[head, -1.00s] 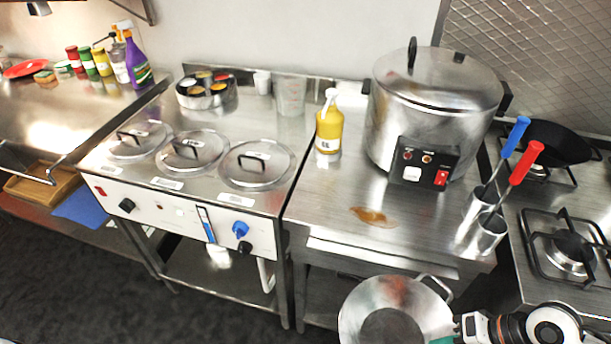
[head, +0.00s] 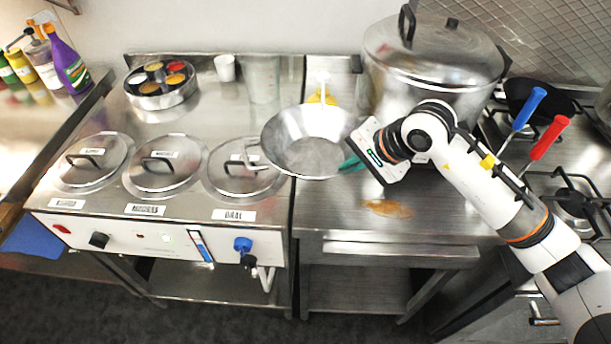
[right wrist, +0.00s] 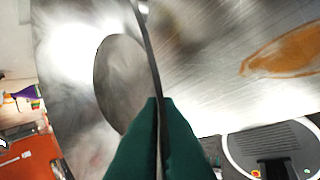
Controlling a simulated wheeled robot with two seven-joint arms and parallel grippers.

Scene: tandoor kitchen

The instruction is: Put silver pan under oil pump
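The silver pan (head: 305,145) is held in the air in the head view, over the gap between the lidded counter and the steel table. My right gripper (head: 350,163) is shut on its right rim. In the right wrist view the green fingers (right wrist: 160,135) pinch the rim, and the pan's inside (right wrist: 75,70) shows at left. The oil pump (head: 322,96) is a yellow bottle with a white pump head, just behind the pan. The pan hides most of the bottle, and I cannot tell whether the spout is over the pan. My left gripper is not in view.
A large steel cooker (head: 430,60) stands right of the pump. A brown spill (head: 388,208) lies on the steel table (head: 340,220). Lidded pots (head: 240,168) fill the counter at left. Blue-handled (head: 529,108) and red-handled (head: 550,138) ladles stand at right, near the arm.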

